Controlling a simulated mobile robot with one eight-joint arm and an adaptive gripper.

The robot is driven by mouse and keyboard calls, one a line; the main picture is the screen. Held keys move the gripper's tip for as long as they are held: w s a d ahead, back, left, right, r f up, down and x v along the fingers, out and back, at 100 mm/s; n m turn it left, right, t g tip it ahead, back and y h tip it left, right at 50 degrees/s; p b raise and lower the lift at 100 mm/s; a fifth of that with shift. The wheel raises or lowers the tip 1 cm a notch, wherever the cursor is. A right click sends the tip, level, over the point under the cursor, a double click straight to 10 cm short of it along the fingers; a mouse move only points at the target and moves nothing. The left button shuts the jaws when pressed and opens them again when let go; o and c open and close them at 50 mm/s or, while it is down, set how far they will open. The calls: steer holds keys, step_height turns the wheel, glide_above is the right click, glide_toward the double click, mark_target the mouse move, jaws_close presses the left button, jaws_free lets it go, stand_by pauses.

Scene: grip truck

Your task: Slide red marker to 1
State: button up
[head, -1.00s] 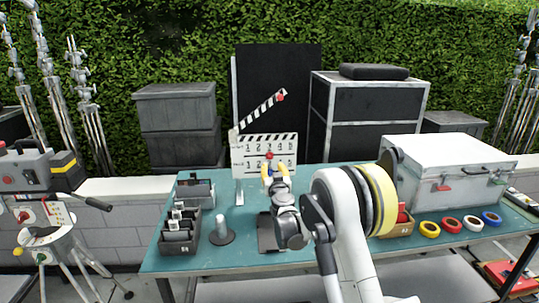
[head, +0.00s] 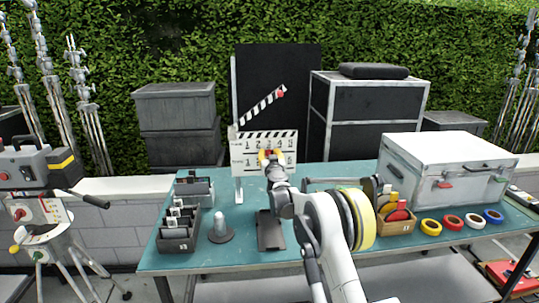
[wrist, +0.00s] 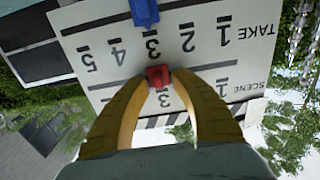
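The white clapperboard (head: 248,158) stands upright on the table, with two rows of numbers from 1 to 5. It looks upside down in the wrist view (wrist: 100,70). The small red marker (wrist: 158,76) sits on the board's scene row at the 3, two numbers away from the scene 1. My gripper (wrist: 158,78), with curved yellow fingers, is at the board with one fingertip on each side of the red marker, apparently touching it. The right finger covers the scene 2.
A red knob (head: 281,92) tips the raised striped clapstick. A wooden box (head: 397,226), tape rolls and a silver case (head: 440,170) are on the right.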

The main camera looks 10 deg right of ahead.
mark_target(247, 152)
steer(key=shift+s, duration=0.1)
jaws_close()
steer(key=a, duration=0.9)
steer(key=shift+w+a, duration=0.1)
steer(key=shift+w, duration=0.3)
